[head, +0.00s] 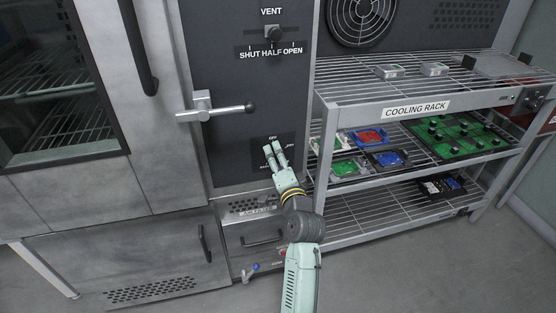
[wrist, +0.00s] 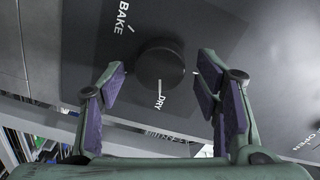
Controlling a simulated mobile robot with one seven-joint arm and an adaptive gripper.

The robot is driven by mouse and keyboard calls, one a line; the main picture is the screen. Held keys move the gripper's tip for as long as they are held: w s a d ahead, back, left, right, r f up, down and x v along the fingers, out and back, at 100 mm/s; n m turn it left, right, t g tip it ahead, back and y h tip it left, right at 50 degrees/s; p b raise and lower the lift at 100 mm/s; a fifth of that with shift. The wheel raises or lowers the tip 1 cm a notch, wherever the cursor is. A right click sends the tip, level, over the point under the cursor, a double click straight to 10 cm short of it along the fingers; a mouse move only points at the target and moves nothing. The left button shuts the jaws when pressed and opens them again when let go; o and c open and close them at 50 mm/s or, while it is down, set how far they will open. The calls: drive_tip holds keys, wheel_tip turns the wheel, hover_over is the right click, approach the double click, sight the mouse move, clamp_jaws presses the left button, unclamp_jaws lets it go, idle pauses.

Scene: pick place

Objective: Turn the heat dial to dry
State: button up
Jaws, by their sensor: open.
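The heat dial (wrist: 160,66) is a round black knob on a dark panel, seen in the wrist view. A white line at its lower edge lines up with the DRY label (wrist: 159,102); I cannot tell whether the line is fully on the knob. The BAKE label (wrist: 123,18) is at upper left. My gripper (head: 274,147) is open, with one finger on each side of the dial in the wrist view and visible gaps to it. In the head view my gripper is in front of the dial and hides it.
A lever handle (head: 216,111) and the vent knob (head: 272,34) are above on the oven front. The cooling rack (head: 325,110) with boards stands close to the right of my gripper. A drawer (head: 258,238) is below.

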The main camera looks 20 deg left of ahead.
drive_tip(key=v, duration=1.2)
drive_tip(key=shift+w, duration=0.1)
